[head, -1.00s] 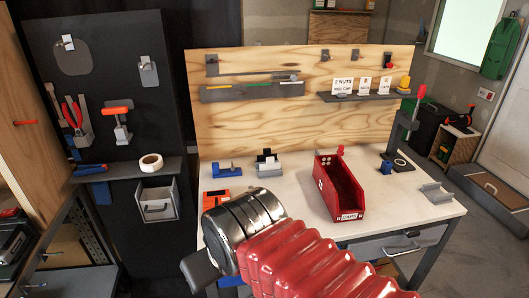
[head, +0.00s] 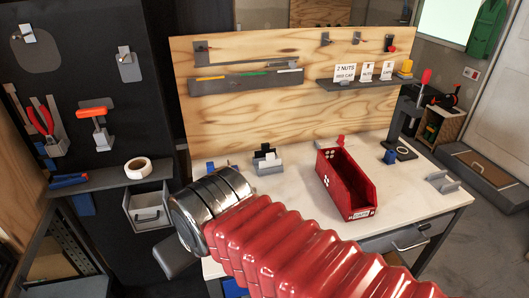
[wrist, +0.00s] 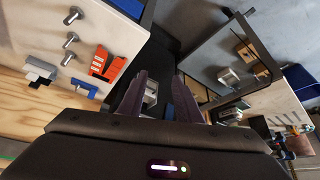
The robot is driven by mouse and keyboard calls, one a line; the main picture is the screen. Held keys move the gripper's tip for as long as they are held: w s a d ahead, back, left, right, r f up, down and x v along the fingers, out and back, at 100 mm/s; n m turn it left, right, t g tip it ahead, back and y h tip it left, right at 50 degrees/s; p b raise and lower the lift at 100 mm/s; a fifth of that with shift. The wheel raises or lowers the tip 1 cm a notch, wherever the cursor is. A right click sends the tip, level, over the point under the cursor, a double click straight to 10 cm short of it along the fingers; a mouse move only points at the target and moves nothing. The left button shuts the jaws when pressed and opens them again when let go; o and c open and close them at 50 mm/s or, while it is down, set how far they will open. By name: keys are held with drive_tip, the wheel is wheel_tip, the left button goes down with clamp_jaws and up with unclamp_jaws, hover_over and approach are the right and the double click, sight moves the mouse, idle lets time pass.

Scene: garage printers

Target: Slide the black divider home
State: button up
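A small black upright piece (head: 265,150), possibly the divider, stands in a light grey holder (head: 268,166) at the back of the bench; I cannot tell how deep it sits. A similar grey-and-black block (wrist: 40,72) shows at the left of the wrist view. The red bin (head: 341,186) stands on the bench to the right, its inside mostly in shadow. My gripper (wrist: 160,80) has its two dark fingers apart, with nothing visibly held between them. In the head view my arm hides the fingertips, off the bench's left front.
The workbench (head: 300,160) has a plywood back panel (head: 250,125). An orange tool (wrist: 107,65) and bolts (wrist: 71,38) lie at the bench side in the wrist view. A grey open drawer (head: 148,212) hangs left, below a shelf with a tape roll (head: 138,167).

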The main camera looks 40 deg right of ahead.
drive_tip(key=shift+o, duration=0.6)
drive_tip(key=shift+o, duration=0.8)
drive_tip(key=shift+w+d, duration=0.15)
drive_tip(key=shift+w, duration=0.05)
drive_tip(key=shift+o, duration=0.7)
drive_tip(key=w+d+m+t+h, duration=0.2)
drive_tip(key=w+d, duration=0.8)
drive_tip(key=shift+w+r+h, duration=0.2)
drive_tip(key=shift+w+h, duration=0.15)
drive_tip(key=shift+h, duration=0.05)
drive_tip(key=m+t+h, duration=0.4)
drive_tip(key=t, duration=0.1)
approach(266, 144)
drive_tip(key=v, duration=0.3)
drive_tip(key=shift+r, duration=0.25)
drive_tip(key=shift+x, duration=4.25)
